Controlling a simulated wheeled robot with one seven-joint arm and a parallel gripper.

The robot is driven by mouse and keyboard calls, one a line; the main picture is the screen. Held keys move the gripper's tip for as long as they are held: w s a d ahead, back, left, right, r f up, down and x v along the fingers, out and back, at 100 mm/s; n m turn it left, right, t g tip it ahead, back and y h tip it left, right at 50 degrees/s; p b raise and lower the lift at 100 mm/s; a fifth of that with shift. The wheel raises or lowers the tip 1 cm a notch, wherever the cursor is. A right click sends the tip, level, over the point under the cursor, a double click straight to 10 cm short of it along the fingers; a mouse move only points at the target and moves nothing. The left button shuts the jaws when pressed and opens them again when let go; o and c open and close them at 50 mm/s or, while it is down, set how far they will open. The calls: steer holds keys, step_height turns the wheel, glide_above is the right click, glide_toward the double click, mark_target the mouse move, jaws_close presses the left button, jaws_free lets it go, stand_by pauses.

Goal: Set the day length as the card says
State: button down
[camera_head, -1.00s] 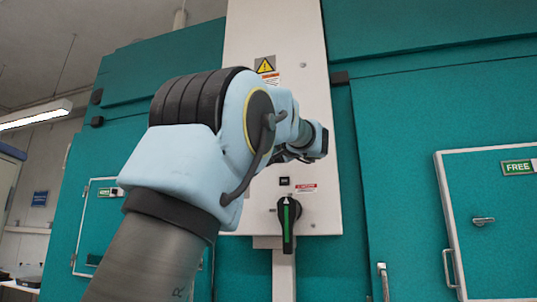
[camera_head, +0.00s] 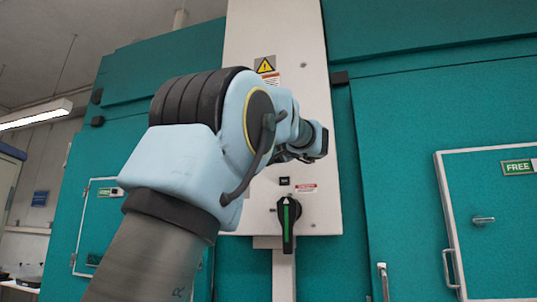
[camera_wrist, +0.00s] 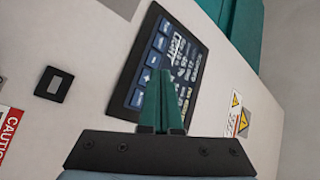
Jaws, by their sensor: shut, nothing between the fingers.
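A dark control screen (camera_wrist: 187,45) with a column of blue arrow buttons (camera_wrist: 150,63) is on the white panel in the wrist view. Small white text shows on it, too small to read surely. My gripper (camera_wrist: 163,72) is shut and empty, its teal fingertips in front of the screen's lower edge. I cannot tell whether the tips touch it. In the head view my arm hides the screen and the gripper. No card can be made out in either view.
A small black square fitting (camera_wrist: 53,84) sits beside the screen.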

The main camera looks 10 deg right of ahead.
stand_by(0.4)
steer(key=shift+w+d, duration=0.2)
steer(key=shift+w, duration=0.15)
steer(key=shift+w+d, duration=0.2)
steer(key=shift+w, duration=0.05)
stand_by(0.6)
stand_by(0.3)
steer(key=shift+s+a+b, duration=0.4)
steer(key=shift+s+b, duration=0.2)
steer(key=shift+b, duration=0.4)
steer(key=shift+s+a+b, duration=0.4)
steer(key=shift+s+b, duration=0.35)
steer(key=shift+b, duration=0.05)
steer(key=shift+s+a+b, duration=0.4)
steer(key=shift+s+b, duration=0.3)
steer(key=shift+b, duration=0.05)
steer(key=shift+s+a+b, duration=0.4)
steer(key=shift+s+b, duration=0.35)
steer(key=shift+b, duration=0.05)
